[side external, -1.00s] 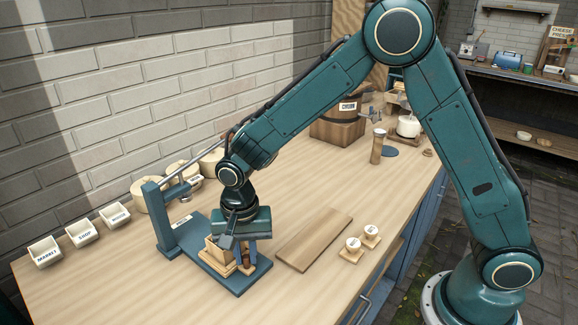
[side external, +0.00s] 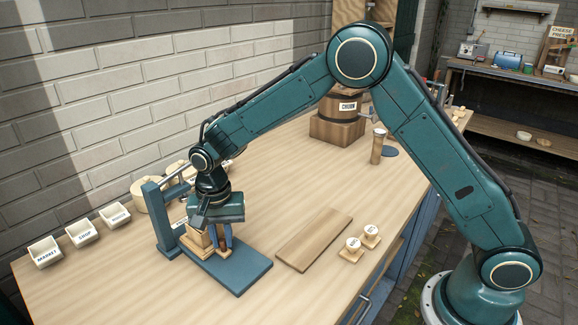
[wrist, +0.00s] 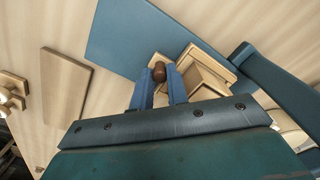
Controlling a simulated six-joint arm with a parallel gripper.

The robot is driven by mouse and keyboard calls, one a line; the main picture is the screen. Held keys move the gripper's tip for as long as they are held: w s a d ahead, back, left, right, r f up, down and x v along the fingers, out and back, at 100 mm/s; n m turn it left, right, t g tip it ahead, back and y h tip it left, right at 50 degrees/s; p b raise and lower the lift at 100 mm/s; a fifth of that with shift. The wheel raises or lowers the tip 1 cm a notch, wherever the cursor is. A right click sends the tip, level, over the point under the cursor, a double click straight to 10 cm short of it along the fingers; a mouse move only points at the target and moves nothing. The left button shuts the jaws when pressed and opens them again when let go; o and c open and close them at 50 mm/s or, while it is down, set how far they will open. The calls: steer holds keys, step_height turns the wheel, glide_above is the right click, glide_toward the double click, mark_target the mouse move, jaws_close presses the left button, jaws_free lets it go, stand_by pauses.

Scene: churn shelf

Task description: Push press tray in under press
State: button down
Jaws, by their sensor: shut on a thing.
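The press tray is a light wooden board (wrist: 196,54) with an open wooden box (wrist: 208,80) on it and a brown knob (wrist: 159,72) at one end. In the side view, the tray (side external: 198,250) rests on the blue press base (side external: 243,272), close to the press's upright post (side external: 162,225). My gripper (wrist: 158,82) points down, with its blue fingers shut on the knob. In the side view, my gripper (side external: 222,244) partly hides the tray and the press lever, so I cannot tell how far under the press the box is.
A wooden board (side external: 314,239) and two small labelled cups on wooden squares (side external: 354,247) lie to the right. Three white labelled bins (side external: 80,233) stand left by the wall. Round pale things (side external: 150,193) stand behind the press. The front half of the press base is bare.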

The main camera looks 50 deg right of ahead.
steer(key=shift+w, duration=0.85)
steer(key=c, duration=1.6)
jaws_free()
steer(key=shift+c, duration=0.2)
step_height(320, 180, up, 14)
